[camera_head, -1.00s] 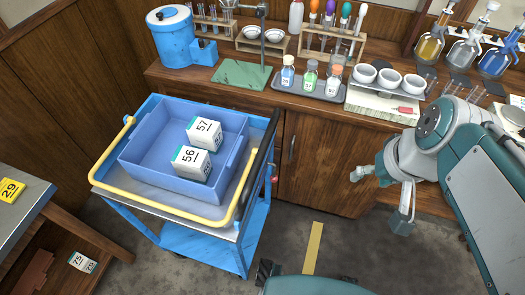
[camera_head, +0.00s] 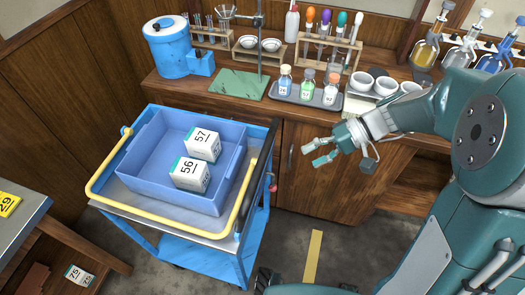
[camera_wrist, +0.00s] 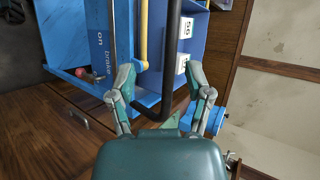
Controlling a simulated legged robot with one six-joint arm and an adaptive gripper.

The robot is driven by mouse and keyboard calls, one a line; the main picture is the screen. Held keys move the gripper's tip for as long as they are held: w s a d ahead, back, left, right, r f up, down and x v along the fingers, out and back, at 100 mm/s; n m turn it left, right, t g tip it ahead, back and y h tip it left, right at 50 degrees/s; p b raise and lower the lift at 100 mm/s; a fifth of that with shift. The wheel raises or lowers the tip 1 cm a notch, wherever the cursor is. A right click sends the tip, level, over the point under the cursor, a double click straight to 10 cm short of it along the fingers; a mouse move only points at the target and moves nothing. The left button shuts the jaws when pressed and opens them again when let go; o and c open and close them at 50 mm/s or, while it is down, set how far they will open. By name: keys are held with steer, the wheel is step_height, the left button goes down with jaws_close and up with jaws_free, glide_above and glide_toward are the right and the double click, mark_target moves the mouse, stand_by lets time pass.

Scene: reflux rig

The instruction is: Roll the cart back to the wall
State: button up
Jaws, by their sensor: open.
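The blue cart (camera_head: 215,265) stands left of the wooden bench, with a yellow rail (camera_head: 165,228) around its top. Its black handle (camera_head: 262,168) runs along the right side; in the wrist view the handle (camera_wrist: 172,50) lies between my fingers in the picture. My gripper (camera_head: 307,152) is open and empty, right of the handle and apart from it. It also shows open in the wrist view (camera_wrist: 158,70). A red knob (camera_wrist: 110,97) sits by the lettering "on brake" at the cart's end. A blue bin (camera_head: 150,165) on the cart holds white boxes marked 57 (camera_head: 203,145) and 56 (camera_head: 190,174).
The wooden bench (camera_head: 345,180) carries a blue bucket (camera_head: 168,48), a bottle tray (camera_head: 300,98), racks and flasks. A metal-topped table (camera_head: 25,215) stands at the left. A yellow floor strip (camera_head: 313,255) lies right of the cart on open floor.

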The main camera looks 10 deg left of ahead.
mark_target(263, 155)
steer(key=w+a+f+y, duration=0.2)
steer(key=w+f+y, duration=0.2)
steer(key=w+y, duration=0.15)
steer(key=shift+h, duration=0.45)
steer(key=x, duration=1.1)
steer(key=shift+s, duration=0.1)
steer(key=shift+d+f, duration=0.1)
jaws_close()
